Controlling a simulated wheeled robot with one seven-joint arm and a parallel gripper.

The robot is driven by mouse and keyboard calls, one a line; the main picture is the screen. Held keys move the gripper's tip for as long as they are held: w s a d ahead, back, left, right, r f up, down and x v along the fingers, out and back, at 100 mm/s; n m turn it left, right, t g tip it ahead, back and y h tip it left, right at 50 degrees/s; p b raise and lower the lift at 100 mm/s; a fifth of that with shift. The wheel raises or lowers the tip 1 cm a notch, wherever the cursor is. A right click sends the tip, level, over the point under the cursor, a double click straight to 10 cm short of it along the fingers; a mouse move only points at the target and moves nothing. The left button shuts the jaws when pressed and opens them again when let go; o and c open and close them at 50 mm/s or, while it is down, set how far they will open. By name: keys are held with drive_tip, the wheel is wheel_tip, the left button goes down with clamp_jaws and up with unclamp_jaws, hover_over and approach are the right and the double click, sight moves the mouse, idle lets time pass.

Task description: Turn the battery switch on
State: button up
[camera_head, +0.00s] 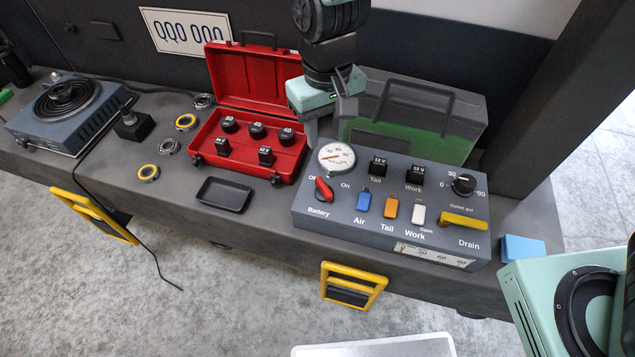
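The battery switch (324,190) is a red lever at the left end of the grey control panel (302,208), above the "Battery" label. "Off" is printed at its upper left and "On" to its right. The lever's upper end leans toward the "Off" side. My gripper (329,130) hangs above and behind the panel's left part, near the round gauge (336,156). Its fingers look apart, with nothing visible between them. It is clear of the lever; the exact height of the fingertips is hard to tell.
An open red case (206,135) with black pieces stands left of the panel. A grey-green case (470,110) stands behind it. Blue (363,200), orange (391,207) and white (418,214) switches and a yellow drain handle (463,220) lie to the right. The floor in front is mostly open.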

sight(324, 186)
wheel_tip(324, 186, down, 16)
drive_tip(key=shift+r, duration=0.2)
clamp_jaws()
